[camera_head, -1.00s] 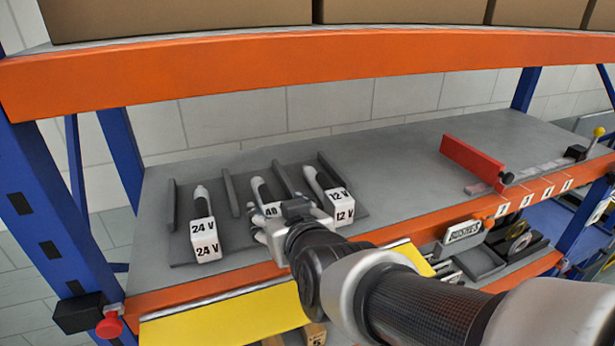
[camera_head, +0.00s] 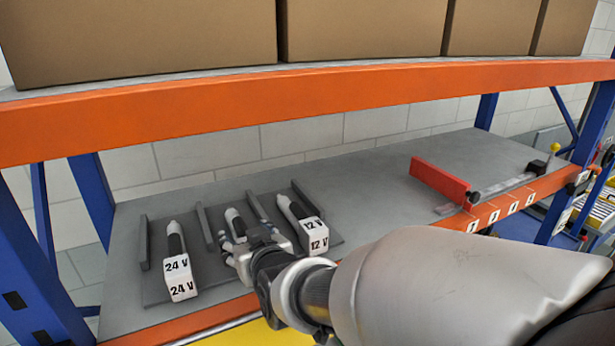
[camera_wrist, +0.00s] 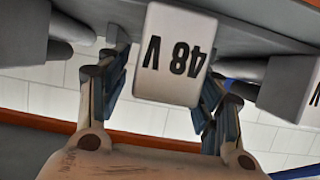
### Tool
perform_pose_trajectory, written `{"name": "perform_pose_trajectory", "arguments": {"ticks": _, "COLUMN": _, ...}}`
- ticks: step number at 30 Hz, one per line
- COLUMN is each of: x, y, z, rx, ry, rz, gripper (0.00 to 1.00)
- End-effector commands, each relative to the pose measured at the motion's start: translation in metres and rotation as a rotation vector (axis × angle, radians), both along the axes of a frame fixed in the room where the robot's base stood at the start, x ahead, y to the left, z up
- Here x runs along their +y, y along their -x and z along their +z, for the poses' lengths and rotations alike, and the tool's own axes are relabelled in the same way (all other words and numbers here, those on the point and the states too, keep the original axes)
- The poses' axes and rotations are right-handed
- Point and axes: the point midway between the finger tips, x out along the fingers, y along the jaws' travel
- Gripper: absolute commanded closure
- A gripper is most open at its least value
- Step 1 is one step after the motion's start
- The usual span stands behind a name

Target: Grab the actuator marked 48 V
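The 48 V actuator stands between the 24 V and 12 V ones in the head view, where its dark and light grey body (camera_head: 234,221) shows. Its white labelled end is hidden there by my gripper (camera_head: 234,250). In the wrist view the white block marked 48 V (camera_wrist: 177,55) appears upside down between the two fingers of my gripper (camera_wrist: 164,88). The fingers are spread on either side of it, with a narrow gap visible at the left. Contact on the right is unclear.
The 24 V actuator (camera_head: 177,268) lies to the left and the 12 V actuator (camera_head: 305,226) close to the right. Grey dividers (camera_head: 204,226) separate them. An orange shelf beam (camera_head: 300,95) with cardboard boxes (camera_head: 360,28) is above. A red plate (camera_head: 440,181) stands farther right.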

Motion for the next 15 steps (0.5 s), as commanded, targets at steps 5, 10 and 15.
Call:
{"name": "perform_pose_trajectory", "arguments": {"ticks": 5, "x": 0.0000, "y": 0.0002, "z": -0.0001, "rx": 0.000, "ry": 0.000, "rz": 0.000, "gripper": 0.54}}
{"name": "perform_pose_trajectory", "arguments": {"ticks": 10, "x": 0.0000, "y": 0.0002, "z": 0.0000, "rx": 0.000, "ry": 0.000, "rz": 0.000, "gripper": 0.66}}
{"name": "perform_pose_trajectory", "arguments": {"ticks": 15, "x": 0.0000, "y": 0.0003, "z": -0.0001, "rx": 0.000, "ry": 0.000, "rz": 0.000, "gripper": 0.77}}
